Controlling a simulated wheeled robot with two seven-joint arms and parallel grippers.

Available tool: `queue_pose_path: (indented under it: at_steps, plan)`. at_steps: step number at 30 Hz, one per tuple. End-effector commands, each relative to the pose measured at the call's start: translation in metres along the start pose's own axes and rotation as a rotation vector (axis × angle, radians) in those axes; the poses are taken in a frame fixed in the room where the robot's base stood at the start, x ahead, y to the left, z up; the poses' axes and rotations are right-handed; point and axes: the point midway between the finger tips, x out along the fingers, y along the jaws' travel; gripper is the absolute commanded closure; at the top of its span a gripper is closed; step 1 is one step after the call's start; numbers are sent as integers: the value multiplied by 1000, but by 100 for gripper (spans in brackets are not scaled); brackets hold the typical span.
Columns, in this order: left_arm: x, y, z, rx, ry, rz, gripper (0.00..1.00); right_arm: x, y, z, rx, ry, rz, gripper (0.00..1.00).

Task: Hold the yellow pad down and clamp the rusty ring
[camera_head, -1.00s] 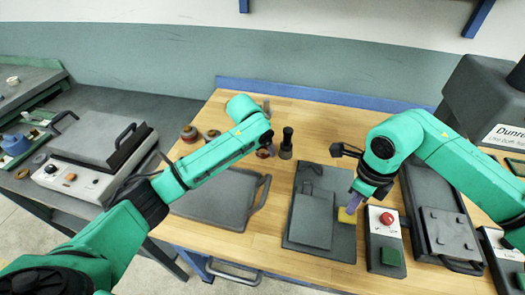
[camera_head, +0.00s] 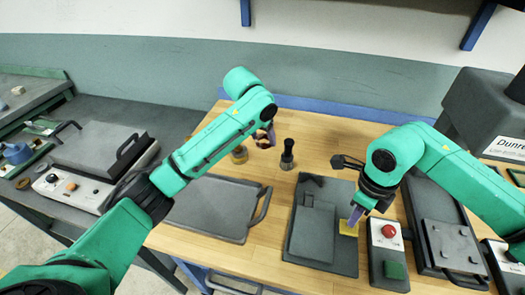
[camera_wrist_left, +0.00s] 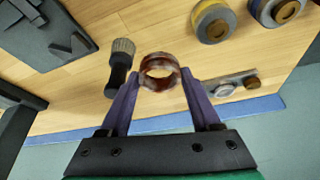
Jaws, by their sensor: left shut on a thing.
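The rusty ring (camera_wrist_left: 158,84) is a brown-red band between the fingertips of my left gripper (camera_wrist_left: 160,74) in the left wrist view. The left gripper (camera_head: 264,136) is shut on it, raised above the back of the wooden table; in the head view the ring is hard to make out. The yellow pad (camera_head: 347,229) sits at the right edge of a dark grey fixture plate (camera_head: 297,246). My right gripper (camera_head: 357,215) points down at the pad, its fingertips at or touching it. Its finger gap does not show from this side.
A black peg-like tool (camera_head: 287,155) stands between the left gripper and the fixture; it also shows in the wrist view (camera_wrist_left: 121,62). A control box with a red button (camera_head: 388,231) stands right of the pad. A grey tray (camera_head: 208,207) lies left. Yellow-grey rings (camera_wrist_left: 213,23) lie nearby.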

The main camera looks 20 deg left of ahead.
Motion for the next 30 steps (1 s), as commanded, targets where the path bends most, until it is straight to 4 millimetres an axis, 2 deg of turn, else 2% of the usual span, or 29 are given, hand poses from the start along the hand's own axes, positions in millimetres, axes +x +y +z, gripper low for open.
queue_pose_path:
  at_steps: [5, 9, 11, 18, 22, 26, 30]
  plan:
    - [-18, 25, -20, 21, 3, 9, 98, 0, 0, 0, 0, 0, 0, 100]
    - [-31, 60, -39, 52, 4, 21, 98, 0, 0, 0, 0, 0, 0, 100]
    - [-29, 78, -38, 81, 1, 33, 98, 0, 0, 0, 0, 0, 0, 100]
    - [-8, 140, -1, 228, -2, 96, 98, 0, 0, 0, 0, 0, 0, 100]
    - [-1, 167, 16, 294, 0, 123, 98, 0, 0, 0, 0, 0, 0, 100]
    - [8, 170, 31, 321, -2, 136, 98, 0, 0, 0, 0, 0, 0, 100]
    - [9, 170, 33, 327, 1, 137, 98, 0, 0, 0, 0, 0, 0, 100]
